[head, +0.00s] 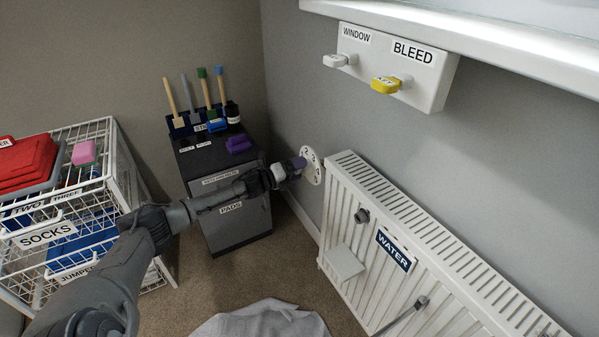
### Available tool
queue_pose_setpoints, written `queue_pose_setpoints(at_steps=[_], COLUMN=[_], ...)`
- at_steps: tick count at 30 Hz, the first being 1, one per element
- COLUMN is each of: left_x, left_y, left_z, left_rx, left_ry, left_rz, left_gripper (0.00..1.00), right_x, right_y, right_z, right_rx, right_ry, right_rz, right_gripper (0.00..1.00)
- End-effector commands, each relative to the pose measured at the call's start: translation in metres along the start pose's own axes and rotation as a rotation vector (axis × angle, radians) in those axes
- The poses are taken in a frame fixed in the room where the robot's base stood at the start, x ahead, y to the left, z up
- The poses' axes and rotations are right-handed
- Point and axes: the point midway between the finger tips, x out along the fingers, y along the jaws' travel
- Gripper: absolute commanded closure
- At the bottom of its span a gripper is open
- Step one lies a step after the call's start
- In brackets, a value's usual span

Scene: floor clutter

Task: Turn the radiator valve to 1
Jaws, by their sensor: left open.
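The white radiator (400,250) stands along the right wall with a blue WATER label on its front. At its far left end is a round white dial (312,166) with printed numbers, of which a 2 can be made out. The valve's present setting cannot be read.
A dark cabinet (237,237) labelled PADS stands behind my left arm, with brushes and a purple item on top. A white wire drawer rack (128,190) is at the left. A key board (440,85) hangs above the radiator. A grey cloth (262,322) lies on the carpet.

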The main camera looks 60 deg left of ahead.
Motion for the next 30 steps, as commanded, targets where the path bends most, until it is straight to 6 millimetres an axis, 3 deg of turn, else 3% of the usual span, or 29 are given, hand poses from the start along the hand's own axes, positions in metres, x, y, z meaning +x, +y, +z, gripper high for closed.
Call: queue_pose_setpoints(at_steps=[17,30], left_x=[0.0083,0.0083], left_y=[-0.0003,-0.0004], left_z=[0.0005,0.0004], left_rx=[0.001,0.001], left_ry=[0.000,0.000], left_rz=[0.001,0.000], left_gripper=[0.19,0.60], right_x=[0.0042,0.0042], right_y=[-0.0002,-0.0002], right_z=[0.0014,0.0014], right_rx=[0.000,-0.001], right_ry=[0.000,-0.001], right_rz=[0.000,0.000], right_gripper=[0.57,0.57])
